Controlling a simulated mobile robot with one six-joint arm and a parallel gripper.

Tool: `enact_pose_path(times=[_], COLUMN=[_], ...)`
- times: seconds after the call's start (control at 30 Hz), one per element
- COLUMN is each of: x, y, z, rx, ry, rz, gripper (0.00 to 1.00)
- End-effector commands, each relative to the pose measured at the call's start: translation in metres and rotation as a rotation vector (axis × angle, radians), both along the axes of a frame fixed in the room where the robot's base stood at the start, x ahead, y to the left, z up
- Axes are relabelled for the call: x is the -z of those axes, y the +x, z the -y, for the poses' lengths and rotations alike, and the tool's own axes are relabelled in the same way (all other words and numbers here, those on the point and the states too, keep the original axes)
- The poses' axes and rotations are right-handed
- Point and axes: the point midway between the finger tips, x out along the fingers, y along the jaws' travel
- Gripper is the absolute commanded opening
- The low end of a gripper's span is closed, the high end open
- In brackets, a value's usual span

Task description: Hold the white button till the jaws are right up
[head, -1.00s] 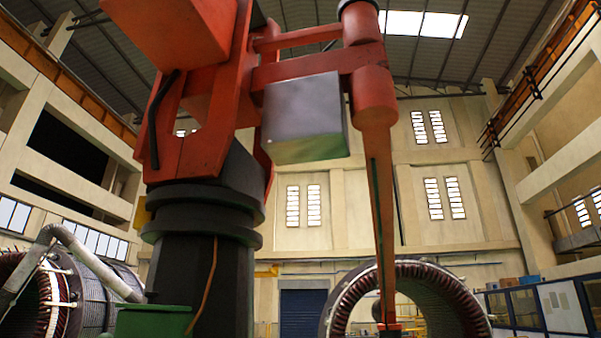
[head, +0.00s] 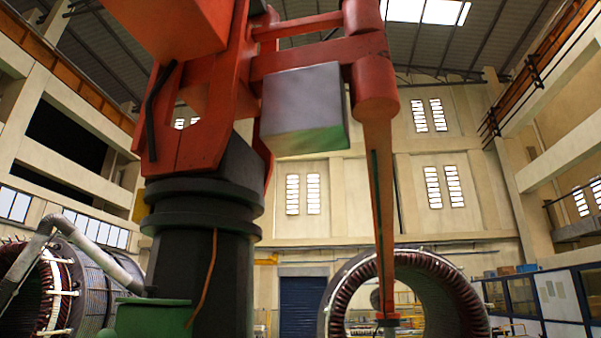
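No white button and no jaws can be made out in the head view. A large orange arm (head: 376,150), which appears to be mine, stands on a black column (head: 205,255) and fills the middle. Its slim forearm hangs down to a small wrist end (head: 387,320) near the bottom edge. My gripper cannot be seen; anything below the wrist end is outside the picture.
A large stator ring (head: 345,275) stands behind the forearm. Another stator with a grey pipe (head: 100,262) is at the left. A blue shutter door (head: 302,305) is in the far wall. Blue-framed panels (head: 555,300) line the right.

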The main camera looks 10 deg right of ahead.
Motion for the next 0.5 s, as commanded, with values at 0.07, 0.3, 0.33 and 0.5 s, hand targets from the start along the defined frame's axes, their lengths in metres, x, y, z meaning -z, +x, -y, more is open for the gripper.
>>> enact_pose_path(times=[0.07,0.3,0.33,0.5], x=[-0.0001,-0.0001,-0.0001,-0.0001], y=[0.0000,0.0000,0.0000,0.0000], z=[0.0000,0.0000,0.0000,0.0000], rx=[0.000,0.000,0.000,0.000], ry=[0.000,0.000,0.000,0.000], rz=[0.000,0.000,0.000,0.000], gripper=[0.53,0.12,0.07,0.00])
